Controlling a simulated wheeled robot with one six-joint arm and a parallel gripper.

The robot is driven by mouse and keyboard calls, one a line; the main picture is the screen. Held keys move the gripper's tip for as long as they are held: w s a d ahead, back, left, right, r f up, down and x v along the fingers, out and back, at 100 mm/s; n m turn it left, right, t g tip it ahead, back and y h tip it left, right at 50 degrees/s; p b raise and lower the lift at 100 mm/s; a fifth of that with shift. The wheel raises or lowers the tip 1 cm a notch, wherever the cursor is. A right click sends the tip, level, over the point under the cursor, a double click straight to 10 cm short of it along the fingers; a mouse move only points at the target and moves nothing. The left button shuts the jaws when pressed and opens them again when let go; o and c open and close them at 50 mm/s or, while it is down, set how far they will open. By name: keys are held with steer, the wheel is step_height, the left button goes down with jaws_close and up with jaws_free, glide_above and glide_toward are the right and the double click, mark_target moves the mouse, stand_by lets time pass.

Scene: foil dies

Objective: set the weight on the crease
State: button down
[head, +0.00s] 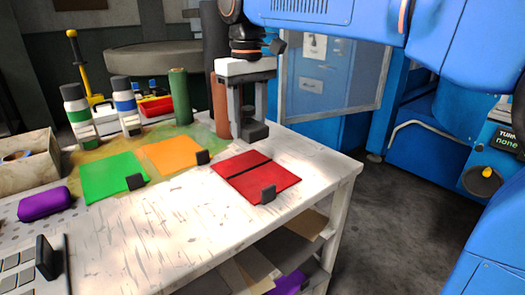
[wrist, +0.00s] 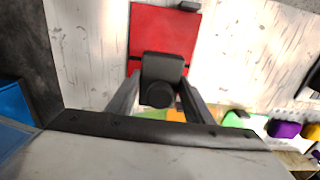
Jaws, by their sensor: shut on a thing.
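My gripper (head: 248,122) is shut on a dark weight (head: 256,132), a black block with a round knob. The weight also shows between the fingers in the wrist view (wrist: 163,68). A red sheet (head: 275,182) lies flat on the white table, with a dark crease line (head: 243,170) across it. In the head view the weight appears behind the sheet's far edge; its exact height cannot be told.
A small black block (head: 268,194) stands at the red sheet's front edge. Orange (head: 172,154) and green (head: 110,177) sheets lie to the left, each with a black block. Bottles, a green roll (head: 180,97) and a reddish-brown roll (head: 219,108) stand behind.

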mark_target(250, 169)
steer(key=shift+f, duration=4.75)
steer(key=shift+f, duration=0.1)
steer(key=c, duration=0.9)
jaws_free()
step_height(250, 169, up, 12)
steer(key=shift+r, duration=0.1)
